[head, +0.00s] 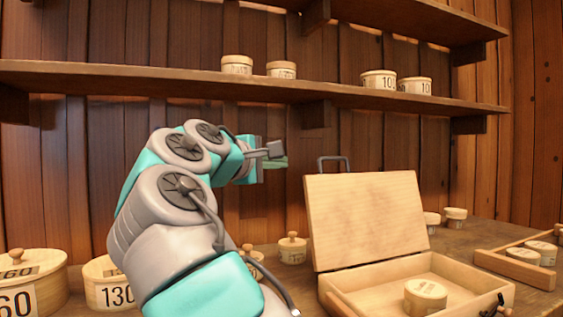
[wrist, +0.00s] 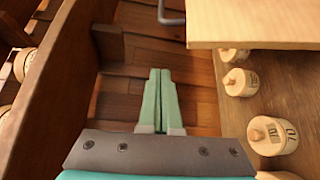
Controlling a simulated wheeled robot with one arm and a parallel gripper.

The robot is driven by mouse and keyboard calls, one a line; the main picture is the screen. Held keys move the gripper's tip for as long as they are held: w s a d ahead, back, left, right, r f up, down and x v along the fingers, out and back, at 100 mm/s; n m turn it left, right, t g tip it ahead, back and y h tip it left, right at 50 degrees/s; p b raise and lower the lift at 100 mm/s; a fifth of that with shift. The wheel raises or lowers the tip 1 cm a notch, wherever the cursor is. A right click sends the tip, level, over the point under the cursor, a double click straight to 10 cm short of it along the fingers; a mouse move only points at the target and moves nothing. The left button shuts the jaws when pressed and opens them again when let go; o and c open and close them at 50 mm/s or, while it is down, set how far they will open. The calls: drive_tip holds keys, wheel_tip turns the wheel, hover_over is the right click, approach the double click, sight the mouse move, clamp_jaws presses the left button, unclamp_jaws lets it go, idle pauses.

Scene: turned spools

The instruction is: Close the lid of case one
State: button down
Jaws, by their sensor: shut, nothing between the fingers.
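The case (head: 415,275) stands on the bench at the right in the head view, with its lid (head: 368,218) raised upright and leaning slightly back. A round labelled wooden piece (head: 426,296) lies inside the case. No case number is readable. My gripper (head: 278,162) is in the air to the upper left of the lid, near the back wall, apart from it. In the wrist view my gripper (wrist: 158,78) has its two green fingers together with nothing between them. The lid's edge (wrist: 255,25) shows at the upper right there.
A metal handle (head: 334,160) shows behind the lid's top edge. A shelf (head: 180,82) with several round boxes runs above my gripper. Lidded boxes (head: 292,248) stand left of the case. A wooden tray (head: 515,268) sits at the right.

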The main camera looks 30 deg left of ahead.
sight(309, 176)
drive_tip(key=w+d+b, duration=0.2)
drive_tip(key=w+d, duration=0.2)
drive_tip(key=w, duration=0.1)
drive_tip(key=shift+d+b, duration=0.15)
drive_tip(key=shift+b, duration=0.2)
idle(0.3)
idle(0.3)
drive_tip(key=shift+d, duration=0.2)
drive_tip(key=shift+s+d+r, duration=0.15)
drive_tip(key=shift+s, duration=0.1)
